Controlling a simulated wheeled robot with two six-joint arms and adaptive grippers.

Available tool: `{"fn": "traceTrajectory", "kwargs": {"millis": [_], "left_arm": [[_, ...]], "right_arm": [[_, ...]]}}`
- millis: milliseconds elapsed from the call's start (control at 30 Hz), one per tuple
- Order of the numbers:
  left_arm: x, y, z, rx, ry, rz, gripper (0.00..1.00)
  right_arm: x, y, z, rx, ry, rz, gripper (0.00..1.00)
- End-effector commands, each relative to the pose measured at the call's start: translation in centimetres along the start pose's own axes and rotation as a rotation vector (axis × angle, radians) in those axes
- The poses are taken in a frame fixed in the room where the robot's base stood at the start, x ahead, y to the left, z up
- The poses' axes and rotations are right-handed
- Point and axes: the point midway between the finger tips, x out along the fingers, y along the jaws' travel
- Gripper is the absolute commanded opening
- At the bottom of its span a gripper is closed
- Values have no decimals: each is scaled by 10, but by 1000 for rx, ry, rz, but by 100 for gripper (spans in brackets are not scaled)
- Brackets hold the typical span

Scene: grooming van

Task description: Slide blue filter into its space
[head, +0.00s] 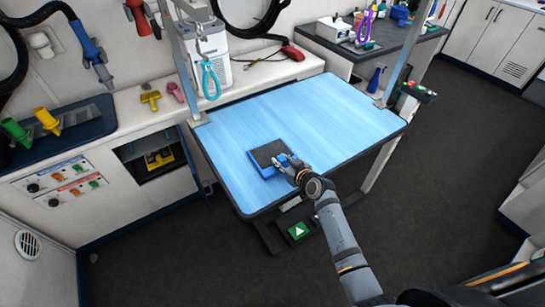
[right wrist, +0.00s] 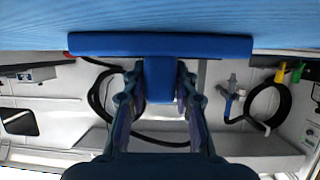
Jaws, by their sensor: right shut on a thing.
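The blue filter (head: 268,170) has a blue frame and a dark grey top face. It is at the front left part of the light blue table, and I cannot tell whether it touches the surface. My right gripper (head: 284,163) is shut on the filter's near side. In the right wrist view the filter (right wrist: 105,44) is a wide blue bar with a tab (right wrist: 160,80) between the fingers of my right gripper (right wrist: 160,95). A dark open recess (head: 150,177) with a yellow thing inside is in the white cabinet at left. My left gripper is not in view.
The blue table (head: 320,115) is otherwise bare, with metal posts at its back corners. A white counter (head: 135,115) along the wall holds yellow and pink tools. Dark floor lies open at right.

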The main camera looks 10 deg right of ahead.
Motion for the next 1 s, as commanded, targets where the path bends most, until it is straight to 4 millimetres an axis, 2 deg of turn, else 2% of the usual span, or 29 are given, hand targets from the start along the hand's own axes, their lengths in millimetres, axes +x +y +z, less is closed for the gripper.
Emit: {"fn": "traceTrajectory", "kwargs": {"millis": [33,100,533,1000], "left_arm": [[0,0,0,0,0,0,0],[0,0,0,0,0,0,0],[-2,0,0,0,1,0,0],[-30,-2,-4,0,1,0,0]], "right_arm": [[0,0,0,0,0,0,6],[0,0,0,0,0,0,0],[-1,0,-2,0,1,0,0],[-13,0,-32,-1,2,1,0]]}}
